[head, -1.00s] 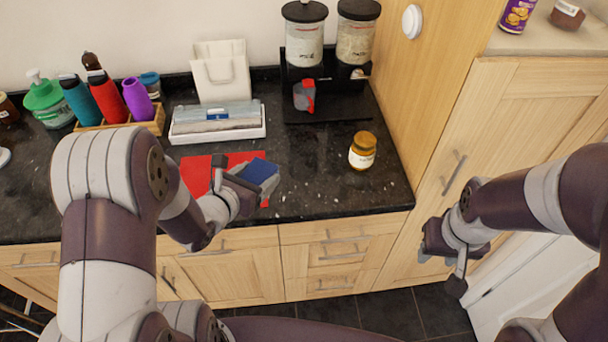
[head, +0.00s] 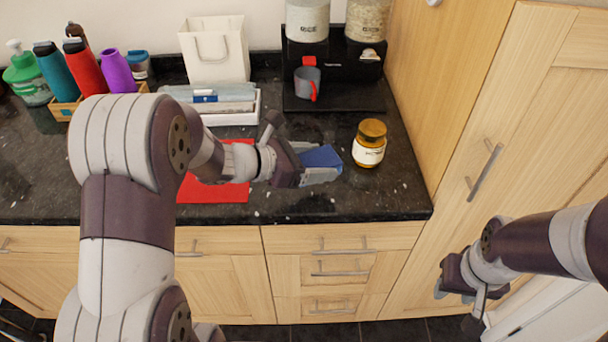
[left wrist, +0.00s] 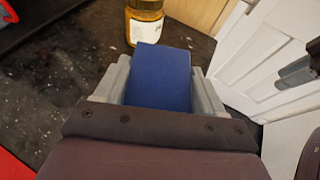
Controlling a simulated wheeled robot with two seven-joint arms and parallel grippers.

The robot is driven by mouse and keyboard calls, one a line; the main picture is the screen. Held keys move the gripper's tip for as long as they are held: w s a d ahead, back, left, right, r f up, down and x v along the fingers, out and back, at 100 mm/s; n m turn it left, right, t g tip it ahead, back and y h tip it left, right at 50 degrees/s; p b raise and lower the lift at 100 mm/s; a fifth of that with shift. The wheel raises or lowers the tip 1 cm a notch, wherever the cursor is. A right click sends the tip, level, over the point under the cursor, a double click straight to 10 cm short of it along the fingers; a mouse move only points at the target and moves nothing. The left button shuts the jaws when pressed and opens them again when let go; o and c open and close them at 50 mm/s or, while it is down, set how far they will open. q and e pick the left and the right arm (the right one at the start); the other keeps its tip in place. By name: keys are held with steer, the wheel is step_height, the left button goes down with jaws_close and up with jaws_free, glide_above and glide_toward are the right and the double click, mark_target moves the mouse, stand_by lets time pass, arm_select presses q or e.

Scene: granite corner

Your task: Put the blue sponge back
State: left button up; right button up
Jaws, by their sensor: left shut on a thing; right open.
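The blue sponge (head: 322,157) is between the fingers of my left gripper (head: 318,167), which is shut on it. In the left wrist view the blue sponge (left wrist: 160,78) fills the space between the two grey fingers. In the head view it is over the dark counter, right of the red mat (head: 215,190) and left of the jar. Whether it touches the counter I cannot tell. My right gripper (head: 458,300) is open and empty, low in front of the wooden cupboard door.
A jar (head: 369,150) with a golden lid stands just right of the sponge. Behind are a black stand (head: 350,100) with a grey and red cup (head: 308,82), a white tray (head: 250,115), a white bag (head: 215,55) and several bottles. The counter's front right is clear.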

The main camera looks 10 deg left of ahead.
mark_target(306, 160)
arm_select(q)
steer(key=shift+w+a+f, duration=0.4)
steer(key=shift+a+f, duration=0.05)
steer(key=shift+a, duration=0.15)
steer(key=shift+w+a+f, duration=0.4)
steer(key=shift+a, duration=0.15)
step_height(306, 160, down, 4)
steer(key=shift+a+f, duration=0.1)
steer(key=shift+f, duration=0.2)
steer(key=o, duration=1.3)
steer(key=shift+r+p, duration=0.4)
steer(key=shift+p, duration=0.05)
steer(key=b+v, duration=0.1)
steer(key=v, duration=1.1)
steer(key=shift+f, duration=0.1)
